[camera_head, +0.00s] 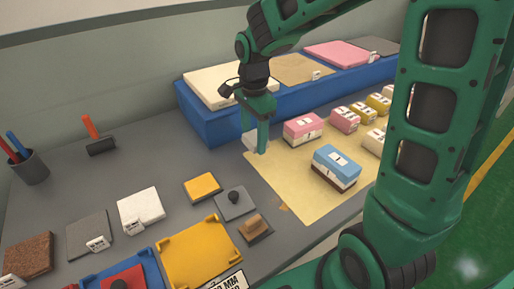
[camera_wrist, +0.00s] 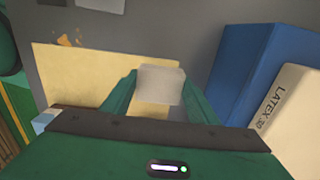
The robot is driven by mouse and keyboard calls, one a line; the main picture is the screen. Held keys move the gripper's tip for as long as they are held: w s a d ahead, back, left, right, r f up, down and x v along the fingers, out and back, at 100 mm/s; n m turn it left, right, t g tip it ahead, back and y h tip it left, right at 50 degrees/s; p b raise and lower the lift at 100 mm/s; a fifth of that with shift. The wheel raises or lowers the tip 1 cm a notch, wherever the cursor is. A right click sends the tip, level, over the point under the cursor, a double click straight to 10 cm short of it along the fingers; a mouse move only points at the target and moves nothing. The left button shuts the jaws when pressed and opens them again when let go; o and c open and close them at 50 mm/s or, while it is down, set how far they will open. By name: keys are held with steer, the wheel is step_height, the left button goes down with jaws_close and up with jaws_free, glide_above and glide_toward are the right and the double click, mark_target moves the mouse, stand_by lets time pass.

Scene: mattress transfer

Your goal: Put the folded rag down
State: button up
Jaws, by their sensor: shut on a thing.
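My gripper (camera_head: 257,140) is over the back left corner of the pale yellow sheet (camera_head: 290,195), close to the blue platform. It is shut on the folded rag (camera_wrist: 160,84), a small whitish-grey pad between the fingertips in the wrist view. In the head view the rag (camera_head: 249,142) shows as a pale patch by the fingers, partly hidden by them. I cannot tell whether the rag touches the sheet or hangs just above it. An orange smear (camera_head: 283,208) lies at the sheet's front left edge, and it also shows in the wrist view (camera_wrist: 68,40).
Pink-and-white blocks (camera_head: 303,128) and a blue-topped block (camera_head: 336,167) stand on the sheet to the right. The blue platform (camera_head: 205,118) bears several slabs behind. A yellow tray (camera_head: 200,252), sample squares and a pen cup (camera_head: 28,167) are left.

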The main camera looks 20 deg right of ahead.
mark_target(259, 157)
steer(key=shift+d+f, duration=0.5)
steer(key=shift+d, duration=0.25)
steer(key=shift+d+f, duration=0.1)
steer(key=shift+f, duration=1.9)
steer(key=shift+f, duration=0.3)
